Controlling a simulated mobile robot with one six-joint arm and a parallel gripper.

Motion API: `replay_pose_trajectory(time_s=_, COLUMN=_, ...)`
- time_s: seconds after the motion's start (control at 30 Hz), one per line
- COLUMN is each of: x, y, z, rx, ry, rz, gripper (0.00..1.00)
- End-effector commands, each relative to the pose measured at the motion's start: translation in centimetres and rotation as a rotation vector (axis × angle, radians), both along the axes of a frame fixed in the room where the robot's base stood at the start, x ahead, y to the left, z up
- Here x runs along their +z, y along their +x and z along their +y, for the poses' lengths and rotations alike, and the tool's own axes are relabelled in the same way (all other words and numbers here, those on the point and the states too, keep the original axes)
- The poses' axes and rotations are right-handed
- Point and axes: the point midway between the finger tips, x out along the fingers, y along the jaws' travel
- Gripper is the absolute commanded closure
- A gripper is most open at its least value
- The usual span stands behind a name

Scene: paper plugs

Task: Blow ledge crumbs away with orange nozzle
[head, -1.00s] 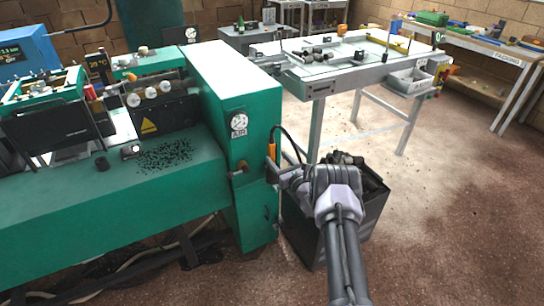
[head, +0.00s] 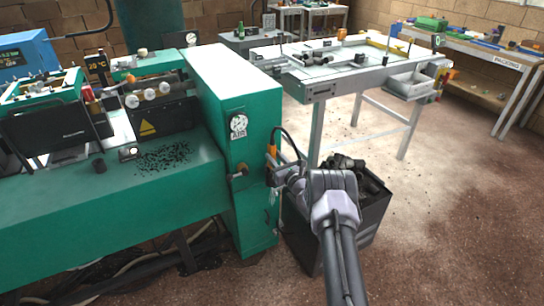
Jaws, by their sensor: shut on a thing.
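Black crumbs (head: 165,157) lie scattered on the green machine's flat ledge (head: 120,210), left of centre. The orange nozzle (head: 272,151) is upright beside the right side of the green cabinet, with a black hose (head: 290,136) looping from it. My gripper (head: 272,174) is at the lower end of the nozzle, shut on it. The fingertips are small and partly hidden by the wrist and the cabinet edge. I cannot tell whether the nozzle is clear of the cabinet side.
The tall green cabinet (head: 215,90) with a round air gauge (head: 238,125) stands between my gripper and the crumbs. A dark bin (head: 370,215) full of dark pieces is under my arm. A white-topped table (head: 340,75) is behind. Open floor lies at right.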

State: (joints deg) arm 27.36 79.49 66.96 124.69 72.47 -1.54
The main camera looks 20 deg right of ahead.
Motion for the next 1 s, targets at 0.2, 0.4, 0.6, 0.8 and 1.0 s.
replay_pose_trajectory(time_s=0.2, x=0.0, y=0.0, z=0.0, rx=0.0, ry=0.0, rz=0.001, gripper=1.0)
replay_pose_trajectory(time_s=0.4, x=0.1, y=0.0, z=0.0, rx=0.0, ry=0.0, rz=0.0, gripper=1.0)
replay_pose_trajectory(time_s=0.6, x=2.5, y=0.0, z=0.0, rx=0.0, ry=-0.001, rz=-0.001, gripper=1.0)
replay_pose_trajectory(time_s=0.8, x=4.8, y=0.0, z=0.0, rx=0.0, ry=-0.001, rz=0.0, gripper=1.0)
replay_pose_trajectory(time_s=1.0, x=7.0, y=0.0, z=0.0, rx=0.0, ry=-0.001, rz=0.0, gripper=1.0)
